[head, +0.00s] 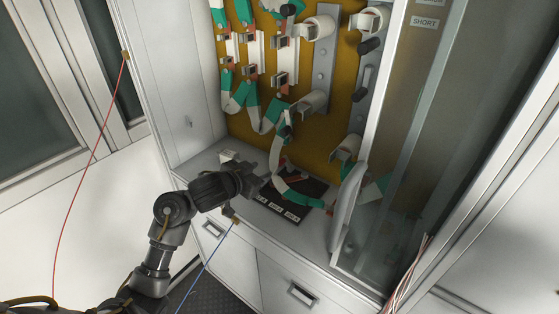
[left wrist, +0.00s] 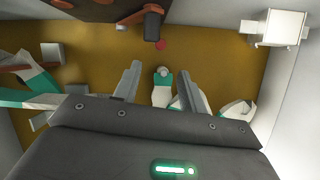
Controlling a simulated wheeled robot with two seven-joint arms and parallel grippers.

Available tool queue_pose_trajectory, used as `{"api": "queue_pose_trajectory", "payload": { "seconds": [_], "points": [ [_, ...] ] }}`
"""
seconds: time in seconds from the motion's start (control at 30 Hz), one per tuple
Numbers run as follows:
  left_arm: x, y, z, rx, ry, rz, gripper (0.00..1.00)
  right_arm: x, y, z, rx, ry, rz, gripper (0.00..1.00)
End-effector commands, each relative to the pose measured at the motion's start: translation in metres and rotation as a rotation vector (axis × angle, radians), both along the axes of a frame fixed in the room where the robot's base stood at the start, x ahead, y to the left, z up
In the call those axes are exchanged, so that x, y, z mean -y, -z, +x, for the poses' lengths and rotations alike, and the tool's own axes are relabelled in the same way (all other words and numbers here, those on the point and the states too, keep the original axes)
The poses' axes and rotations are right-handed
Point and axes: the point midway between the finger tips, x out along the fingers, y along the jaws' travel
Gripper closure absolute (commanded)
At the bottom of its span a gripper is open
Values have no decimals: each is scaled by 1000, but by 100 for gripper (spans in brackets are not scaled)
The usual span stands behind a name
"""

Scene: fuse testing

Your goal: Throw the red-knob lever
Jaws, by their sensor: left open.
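My left gripper (head: 262,178) reaches into the open cabinet from the left, just above its bottom shelf. In the left wrist view its two fingers (left wrist: 158,86) are spread apart, with nothing held between them. A small red spot (left wrist: 160,44) shows against the mustard back panel beyond the fingers, below a dark block; I cannot tell for sure that it is the lever's red knob. A grey rounded end on a green-and-white piece (left wrist: 162,98) appears between the fingers, apparently beyond them. No red-knob lever can be made out clearly in the head view. My right gripper is not in view.
The mustard back panel (head: 300,135) carries several white-and-green cables, clamps and white cylinders. A dark labelled plate (head: 282,207) lies on the shelf near my gripper. A glass door (head: 400,140) stands at the right. A red wire (head: 88,165) hangs at the left.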

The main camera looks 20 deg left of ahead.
Motion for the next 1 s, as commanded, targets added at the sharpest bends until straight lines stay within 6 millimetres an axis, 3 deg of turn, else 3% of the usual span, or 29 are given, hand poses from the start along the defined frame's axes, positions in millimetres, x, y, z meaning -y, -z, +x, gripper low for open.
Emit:
{"api": "queue_pose_trajectory", "payload": {
  "seconds": [0.23, 0.6, 1.0],
  "points": [
    [9, 15, 28, -2, 0, -3, 58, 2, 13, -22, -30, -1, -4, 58],
    [28, 36, 83, -1, 2, -2, 58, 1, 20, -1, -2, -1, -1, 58],
    [31, 41, 95, 1, 1, 0, 58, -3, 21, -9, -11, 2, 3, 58]
  ]
}}
